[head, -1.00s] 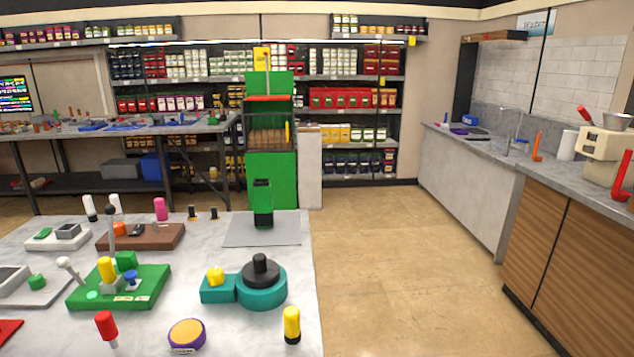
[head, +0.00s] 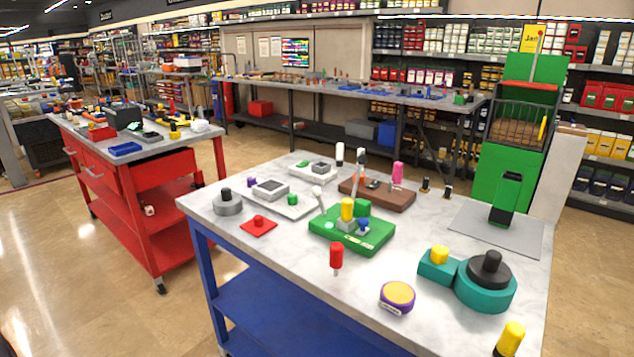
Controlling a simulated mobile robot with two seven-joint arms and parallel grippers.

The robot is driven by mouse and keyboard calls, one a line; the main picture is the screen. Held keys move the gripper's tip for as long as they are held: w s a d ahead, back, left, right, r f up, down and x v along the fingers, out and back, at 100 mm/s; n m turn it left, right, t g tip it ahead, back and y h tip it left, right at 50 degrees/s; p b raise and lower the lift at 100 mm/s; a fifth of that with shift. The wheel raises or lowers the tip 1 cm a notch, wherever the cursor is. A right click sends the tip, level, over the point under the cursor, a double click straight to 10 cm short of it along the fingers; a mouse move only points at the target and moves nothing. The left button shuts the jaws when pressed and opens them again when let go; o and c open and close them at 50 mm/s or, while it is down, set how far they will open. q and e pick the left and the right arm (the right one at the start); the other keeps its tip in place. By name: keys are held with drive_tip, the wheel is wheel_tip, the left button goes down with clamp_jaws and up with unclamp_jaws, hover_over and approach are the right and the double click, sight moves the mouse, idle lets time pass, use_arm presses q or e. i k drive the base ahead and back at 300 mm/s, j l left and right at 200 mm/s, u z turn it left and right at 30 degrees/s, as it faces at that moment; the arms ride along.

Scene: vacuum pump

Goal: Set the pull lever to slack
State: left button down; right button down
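Neither of my grippers is in view. Several controls stand on a marble-topped bench (head: 280,213), and I cannot tell which is the pull lever. A green board (head: 352,237) carries a tilted lever with a white knob (head: 317,193), a yellow upright handle (head: 347,209) and a blue knob (head: 364,223). Behind it a brown board (head: 400,200) carries an upright lever with a pale top (head: 361,160) and a pink handle (head: 398,173). A teal device (head: 484,293) with a black knob stands at the front right. No lever's slack mark is readable.
A red handle (head: 337,256), a purple-and-yellow round piece (head: 397,296) and a yellow-and-black handle (head: 509,338) stand near the front edge. A red cart (head: 150,200) is to the left. Open floor (head: 60,270) lies in front of the cart.

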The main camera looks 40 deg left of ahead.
sight(316, 192)
drive_tip(key=u, duration=1.15)
drive_tip(key=i+j+z, duration=0.1)
drive_tip(key=j, duration=0.35)
drive_tip(key=i+j+z, duration=0.1)
drive_tip(key=i+j, duration=0.2)
drive_tip(key=j, duration=0.2)
drive_tip(key=i+j+z, duration=0.1)
drive_tip(key=j, duration=0.45)
drive_tip(key=i+j+z, duration=0.1)
drive_tip(key=i+j, duration=0.15)
drive_tip(key=j, duration=0.25)
drive_tip(key=i+j+z, duration=0.1)
drive_tip(key=j, duration=0.45)
drive_tip(key=i+j+z, duration=0.1)
drive_tip(key=j, duration=0.45)
drive_tip(key=i+j+z, duration=0.1)
drive_tip(key=j, duration=0.45)
drive_tip(key=i+j, duration=0.2)
drive_tip(key=j, duration=0.35)
drive_tip(key=z, duration=0.05)
